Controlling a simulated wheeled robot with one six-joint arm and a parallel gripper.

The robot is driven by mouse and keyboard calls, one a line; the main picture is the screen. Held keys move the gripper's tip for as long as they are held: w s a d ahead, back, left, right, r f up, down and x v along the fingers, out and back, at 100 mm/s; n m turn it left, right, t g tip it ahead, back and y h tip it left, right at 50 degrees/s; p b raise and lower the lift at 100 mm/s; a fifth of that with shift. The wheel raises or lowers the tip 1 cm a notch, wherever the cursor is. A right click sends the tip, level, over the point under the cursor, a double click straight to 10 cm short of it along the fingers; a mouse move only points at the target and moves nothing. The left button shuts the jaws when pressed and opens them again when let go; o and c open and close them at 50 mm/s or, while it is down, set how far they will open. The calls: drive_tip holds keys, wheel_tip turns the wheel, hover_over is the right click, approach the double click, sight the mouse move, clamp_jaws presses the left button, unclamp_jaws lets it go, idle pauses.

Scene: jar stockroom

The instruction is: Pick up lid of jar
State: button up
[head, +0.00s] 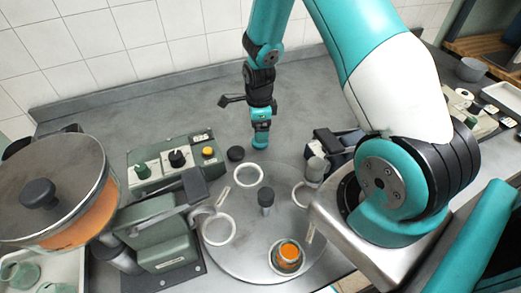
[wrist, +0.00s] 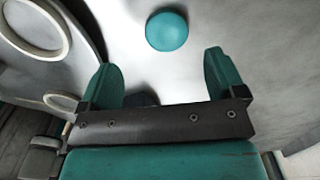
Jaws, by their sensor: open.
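A round teal disc, which looks like the jar lid (wrist: 167,30), lies on the grey worktop in the wrist view, just beyond my fingertips and near the middle between them. My gripper (wrist: 160,62) is open with nothing between its fingertips. In the head view my gripper (head: 261,142) points down over the worktop behind the turntable; I cannot make out the teal disc there separately from the teal fingers. A small open jar with orange contents (head: 288,254) stands at the front of the turntable.
The round turntable (head: 250,262) carries several white rings and a dark post (head: 266,200). A green control box (head: 172,160) and a large lidded pot (head: 85,215) stand left. The worktop behind is clear.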

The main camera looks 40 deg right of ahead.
drive_tip(key=f+b, duration=0.1)
drive_tip(key=f, duration=0.1)
drive_tip(key=f+b, duration=0.3)
drive_tip(key=f, duration=0.1)
drive_tip(key=shift+w+d+f, duration=0.25)
drive_tip(key=shift+d+f, duration=0.05)
drive_tip(key=shift+f, duration=0.1)
drive_tip(key=shift+r, duration=0.1)
drive_tip(key=shift+c, duration=0.2)
drive_tip(key=c, duration=1)
